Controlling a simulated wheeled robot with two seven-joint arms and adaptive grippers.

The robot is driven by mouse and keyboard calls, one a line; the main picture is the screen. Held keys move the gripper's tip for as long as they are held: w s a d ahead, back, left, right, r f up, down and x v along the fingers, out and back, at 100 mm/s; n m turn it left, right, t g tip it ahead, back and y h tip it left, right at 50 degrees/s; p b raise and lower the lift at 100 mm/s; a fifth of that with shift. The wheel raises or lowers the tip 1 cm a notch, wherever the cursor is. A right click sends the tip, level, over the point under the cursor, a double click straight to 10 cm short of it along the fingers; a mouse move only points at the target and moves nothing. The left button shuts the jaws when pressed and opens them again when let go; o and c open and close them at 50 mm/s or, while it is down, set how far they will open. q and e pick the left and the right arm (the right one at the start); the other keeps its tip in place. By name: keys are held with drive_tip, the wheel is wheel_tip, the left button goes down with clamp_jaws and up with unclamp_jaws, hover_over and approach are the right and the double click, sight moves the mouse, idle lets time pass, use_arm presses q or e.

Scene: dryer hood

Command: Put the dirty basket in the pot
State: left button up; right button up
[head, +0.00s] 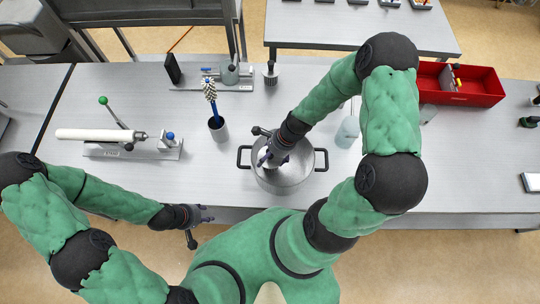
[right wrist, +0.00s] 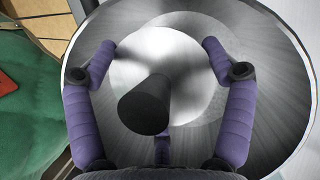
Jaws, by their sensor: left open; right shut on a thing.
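The metal pot (head: 284,180) stands on the grey workbench with a black handle on each side. My left gripper (head: 203,226) is open and empty off the bench's front edge.
A cup with a brush (head: 218,130) stands left of the pot. A fixture with a white rod (head: 95,135) lies further left. A translucent jar (head: 347,132) is right of the pot, and a red bin (head: 460,97) is at the right. Another fixture (head: 230,77) stands behind.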

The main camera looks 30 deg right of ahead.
drive_tip(key=shift+f+b, duration=1.05)
drive_tip(key=shift+f, duration=0.3)
drive_tip(key=o, duration=1.1)
drive_tip(key=v, duration=1.2)
